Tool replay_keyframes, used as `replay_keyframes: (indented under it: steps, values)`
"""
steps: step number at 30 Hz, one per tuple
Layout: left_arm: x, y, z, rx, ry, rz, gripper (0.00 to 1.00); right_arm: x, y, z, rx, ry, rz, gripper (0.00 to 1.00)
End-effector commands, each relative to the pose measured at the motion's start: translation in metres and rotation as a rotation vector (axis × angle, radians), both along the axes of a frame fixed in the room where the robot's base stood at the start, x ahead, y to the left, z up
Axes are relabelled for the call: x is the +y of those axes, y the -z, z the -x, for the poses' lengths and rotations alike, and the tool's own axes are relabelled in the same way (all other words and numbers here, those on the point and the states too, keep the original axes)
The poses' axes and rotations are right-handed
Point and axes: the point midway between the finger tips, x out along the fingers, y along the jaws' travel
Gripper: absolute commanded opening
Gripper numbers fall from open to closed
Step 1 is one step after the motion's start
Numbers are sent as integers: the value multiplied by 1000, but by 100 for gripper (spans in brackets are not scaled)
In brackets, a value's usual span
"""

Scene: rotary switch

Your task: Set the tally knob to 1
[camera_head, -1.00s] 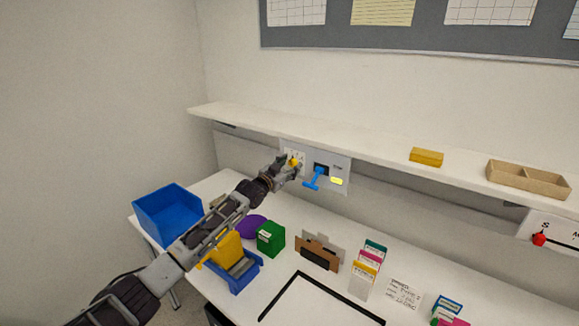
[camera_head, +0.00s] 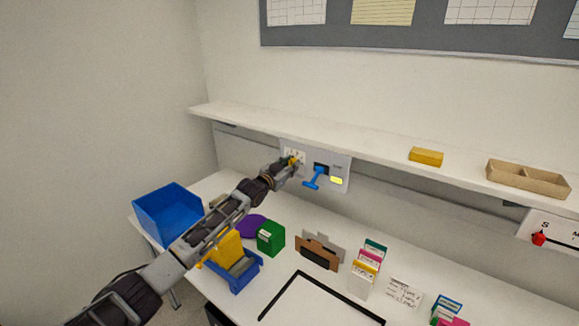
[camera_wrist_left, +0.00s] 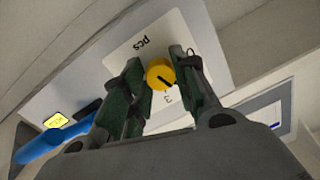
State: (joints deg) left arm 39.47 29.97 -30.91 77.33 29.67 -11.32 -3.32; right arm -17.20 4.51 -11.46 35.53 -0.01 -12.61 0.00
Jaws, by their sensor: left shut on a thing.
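The tally knob (camera_wrist_left: 158,75) is yellow and round with a dark pointer mark, on a white plate (camera_wrist_left: 178,40) marked "pcs" in the left wrist view. The mark points toward the lower right of that picture, near a digit that looks like 3; other digits are hidden. My left gripper (camera_wrist_left: 161,70) has a finger on either side of the knob and is shut on it. In the head view the yellow knob (camera_head: 293,160) shows at the tip of my left gripper (camera_head: 290,164), which partly covers the plate. My right gripper is not in view.
A blue lever (camera_head: 314,179) and a yellow label (camera_head: 337,181) are just right of the knob. The shelf (camera_head: 340,142) runs above it. A blue bin (camera_head: 166,212), green box (camera_head: 270,237) and card holders stand on the desk (camera_head: 400,270) below.

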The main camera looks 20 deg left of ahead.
Motion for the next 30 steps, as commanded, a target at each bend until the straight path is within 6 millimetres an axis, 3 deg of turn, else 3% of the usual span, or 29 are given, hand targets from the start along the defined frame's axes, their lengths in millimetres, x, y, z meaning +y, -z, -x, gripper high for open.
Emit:
replay_keyframes:
  steps: [11,30]
  values:
    - [-1,0,0,44,1,117,5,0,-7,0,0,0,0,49]
    - [-1,0,0,192,0,526,5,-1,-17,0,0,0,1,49]
